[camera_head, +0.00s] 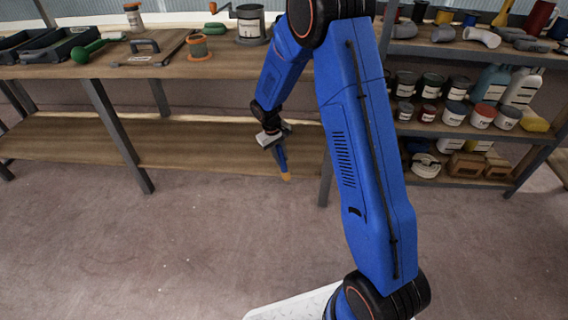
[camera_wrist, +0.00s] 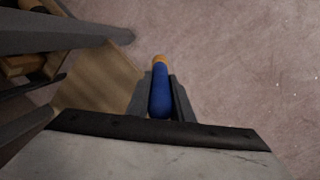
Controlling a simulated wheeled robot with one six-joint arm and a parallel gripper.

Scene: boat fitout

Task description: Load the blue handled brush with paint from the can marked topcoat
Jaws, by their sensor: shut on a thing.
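My gripper (camera_head: 274,141) is shut on a blue handled brush (camera_head: 281,160) and holds it in front of the bench, below the level of its top. The brush points downward, with an orange-tan end (camera_head: 286,177) lowest. In the wrist view its blue handle (camera_wrist: 160,92) sits between the two fingers. A grey can (camera_head: 250,22) stands on the bench top on a dark round base. The label on neither can is readable, so I cannot tell which is topcoat.
The wooden bench (camera_head: 240,65) also bears dark trays (camera_head: 55,46), a green tool (camera_head: 90,50) and a board with a handle (camera_head: 150,50). A lower shelf (camera_head: 200,145) runs beneath. Shelving with several tins (camera_head: 457,88) and bottles stands right. The floor in front is clear.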

